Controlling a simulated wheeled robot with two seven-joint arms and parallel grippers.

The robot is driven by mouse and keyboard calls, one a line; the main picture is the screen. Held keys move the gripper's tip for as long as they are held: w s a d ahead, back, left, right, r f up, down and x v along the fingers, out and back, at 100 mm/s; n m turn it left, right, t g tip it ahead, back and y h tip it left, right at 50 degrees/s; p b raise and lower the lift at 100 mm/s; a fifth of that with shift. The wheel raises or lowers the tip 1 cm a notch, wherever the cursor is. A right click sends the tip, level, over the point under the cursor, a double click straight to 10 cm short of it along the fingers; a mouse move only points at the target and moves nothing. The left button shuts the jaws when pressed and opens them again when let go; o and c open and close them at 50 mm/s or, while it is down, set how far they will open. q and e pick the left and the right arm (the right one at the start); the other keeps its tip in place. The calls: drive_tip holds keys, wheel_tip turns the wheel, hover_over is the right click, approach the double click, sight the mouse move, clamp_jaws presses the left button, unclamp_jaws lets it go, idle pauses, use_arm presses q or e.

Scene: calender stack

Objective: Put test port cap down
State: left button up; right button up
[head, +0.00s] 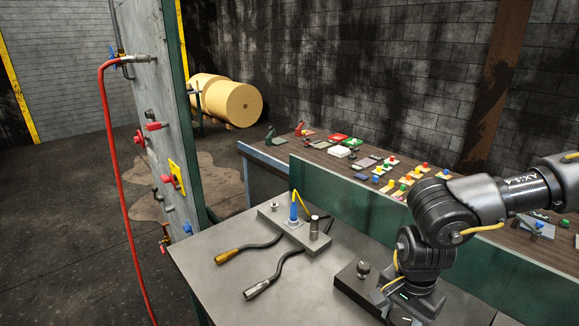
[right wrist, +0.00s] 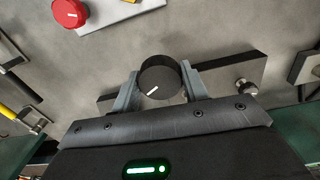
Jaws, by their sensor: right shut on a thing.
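A round black cap (right wrist: 160,77) with a short white mark sits between the fingers of my right gripper (right wrist: 160,84) in the right wrist view. The gripper is shut on it. It is over a dark bar-shaped block (right wrist: 228,76) with a silver fitting (right wrist: 245,88) at its right; whether the cap touches the block I cannot tell. In the head view my right gripper (head: 398,306) is low over the grey table at the lower right, beside the dark block (head: 350,279) with its silver fitting (head: 363,268). The cap is hidden there. My left gripper is out of view.
On the grey table (head: 210,271) stands a plate (head: 272,219) with a blue fitting (head: 294,212) and two hoses. A panel (head: 160,90) with valves and a red hose (head: 125,190) rises at the left. A green barrier (head: 340,205) edges the table's back.

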drive_tip(key=shift+w+r, duration=0.3)
drive_tip(key=shift+w, duration=0.05)
drive_tip(key=shift+a+n, duration=0.15)
drive_tip(key=shift+n, duration=0.95)
drive_tip(key=n, duration=0.2)
drive_tip(key=shift+n, duration=0.3)
drive_tip(key=a+r+n, duration=0.3)
drive_tip(key=a+n, duration=0.1)
drive_tip(key=a, duration=0.3)
drive_tip(key=a+r+n, duration=0.3)
drive_tip(key=a+r, duration=0.1)
drive_tip(key=a, duration=0.4)
drive_tip(key=shift+r+n, duration=0.25)
drive_tip(key=shift+n, duration=0.15)
